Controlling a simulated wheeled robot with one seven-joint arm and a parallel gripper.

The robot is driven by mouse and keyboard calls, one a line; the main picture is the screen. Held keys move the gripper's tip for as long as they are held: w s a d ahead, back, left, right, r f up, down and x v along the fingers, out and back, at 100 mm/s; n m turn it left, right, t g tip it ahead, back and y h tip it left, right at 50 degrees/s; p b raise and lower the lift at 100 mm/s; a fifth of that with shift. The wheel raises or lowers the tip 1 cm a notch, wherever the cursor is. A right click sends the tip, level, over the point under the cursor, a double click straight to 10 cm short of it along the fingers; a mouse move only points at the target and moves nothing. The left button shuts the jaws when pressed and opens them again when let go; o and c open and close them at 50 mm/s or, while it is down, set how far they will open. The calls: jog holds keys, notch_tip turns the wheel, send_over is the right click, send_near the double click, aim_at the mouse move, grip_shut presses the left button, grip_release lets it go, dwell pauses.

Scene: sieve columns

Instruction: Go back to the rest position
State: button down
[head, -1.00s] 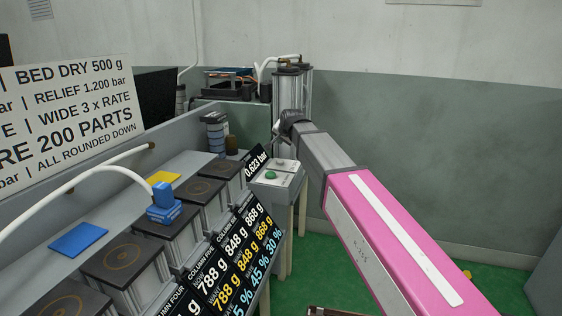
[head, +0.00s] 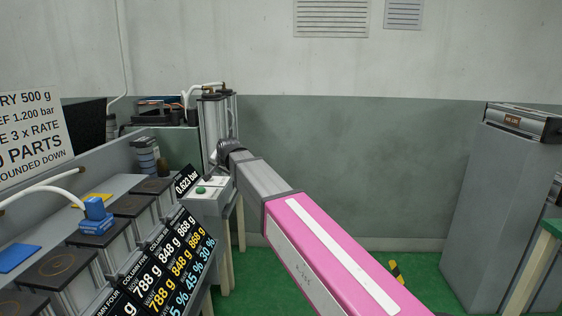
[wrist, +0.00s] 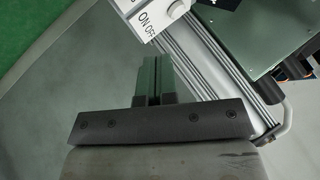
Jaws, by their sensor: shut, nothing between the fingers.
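My gripper (wrist: 153,80) is shut and empty in the wrist view, its two green-grey fingers pressed together. It points towards the side of a white box marked ON OFF (wrist: 150,18), apart from it as far as I can tell. In the head view my pink and grey arm reaches from the lower right to beside the bench's far end. The gripper itself is hidden there behind the arm's dark end joint.
The bench at left holds several columns with dark lids, a blue fitting with a white hose (head: 96,217) and weight displays (head: 165,265). A control box with a green button (head: 201,190) stands near my arm. A grey cabinet (head: 497,205) stands right. Green floor between is mostly clear.

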jog(key=s+d+f+n+g+h, duration=0.1)
jog(key=s+d+f+g+h, duration=0.15)
jog(key=d+f, duration=0.85)
jog(key=s+d+f+g+h, duration=0.1)
jog(key=s+d+f, duration=0.3)
jog(key=d+f, duration=0.65)
jog(key=s+d+f+g, duration=0.1)
jog(key=s+d+f, duration=0.2)
jog(key=s+d, duration=0.2)
jog(key=s+d+f+n+g+h, duration=0.1)
jog(key=s+d+f, duration=0.3)
jog(key=d, duration=0.5)
jog(key=s+d+f+g, duration=0.2)
jog(key=s+d+f, duration=0.1)
jog(key=s+d, duration=0.4)
jog(key=shift+s+d+f+n, duration=0.2)
jog(key=shift+s+n, duration=0.2)
jog(key=shift+s, duration=0.25)
